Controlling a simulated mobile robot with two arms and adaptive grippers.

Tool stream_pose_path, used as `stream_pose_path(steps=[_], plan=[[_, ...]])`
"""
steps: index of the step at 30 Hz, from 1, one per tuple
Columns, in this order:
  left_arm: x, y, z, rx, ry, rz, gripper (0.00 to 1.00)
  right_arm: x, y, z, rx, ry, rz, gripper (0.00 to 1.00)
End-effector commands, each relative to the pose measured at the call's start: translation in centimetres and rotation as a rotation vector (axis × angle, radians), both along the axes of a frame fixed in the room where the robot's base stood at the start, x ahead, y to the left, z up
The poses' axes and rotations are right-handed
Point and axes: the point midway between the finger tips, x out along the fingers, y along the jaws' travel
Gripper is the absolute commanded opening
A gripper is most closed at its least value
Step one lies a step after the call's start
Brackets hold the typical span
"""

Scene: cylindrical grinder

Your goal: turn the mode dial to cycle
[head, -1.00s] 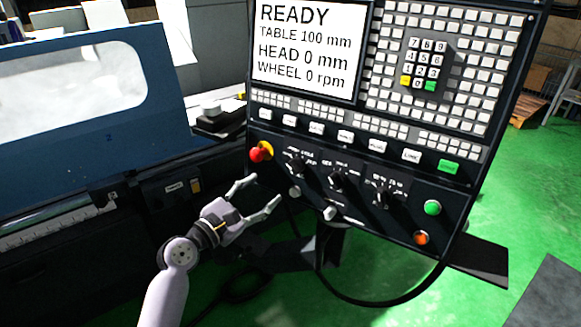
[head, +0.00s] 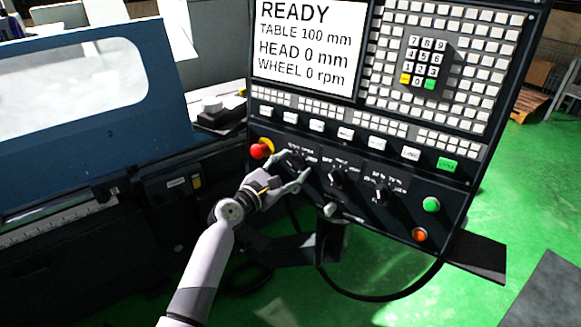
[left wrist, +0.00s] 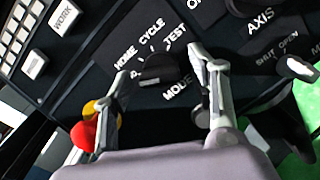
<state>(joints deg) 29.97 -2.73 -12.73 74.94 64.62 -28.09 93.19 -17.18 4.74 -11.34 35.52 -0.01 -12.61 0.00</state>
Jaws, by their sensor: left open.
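The black mode dial (left wrist: 157,68) shows in the left wrist view with the printed words HOME, CYCLE and TEST around its top and MODE below it. Which word it points at is hard to make out. My left gripper (left wrist: 160,64) is open, with one finger on each side of the dial; whether the fingers touch it I cannot tell. In the head view my left gripper (head: 291,164) is at the leftmost dial of the control panel (head: 390,215), and its fingers partly cover that dial. My right gripper is not in view.
A red emergency stop knob (head: 259,151) sits just left of the gripper. More dials (head: 337,176) stand to the right, with a green button (head: 431,205) and an orange button (head: 419,234) beyond. The screen (head: 307,45) above reads READY.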

Motion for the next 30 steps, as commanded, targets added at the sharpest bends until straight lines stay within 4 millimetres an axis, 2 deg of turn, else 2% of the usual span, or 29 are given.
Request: stream_pose_path(steps=[2,21,30], plan=[[-0.01,0.01,0.0,0.0,0.0,0.0,0.5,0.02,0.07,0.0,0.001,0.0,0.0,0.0],[-0.03,0.02,-0.01,0.0,0.0,-0.001,0.07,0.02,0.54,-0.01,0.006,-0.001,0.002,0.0],[-0.02,0.03,-0.06,0.024,-0.014,-0.006,0.06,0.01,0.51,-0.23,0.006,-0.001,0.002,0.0]])
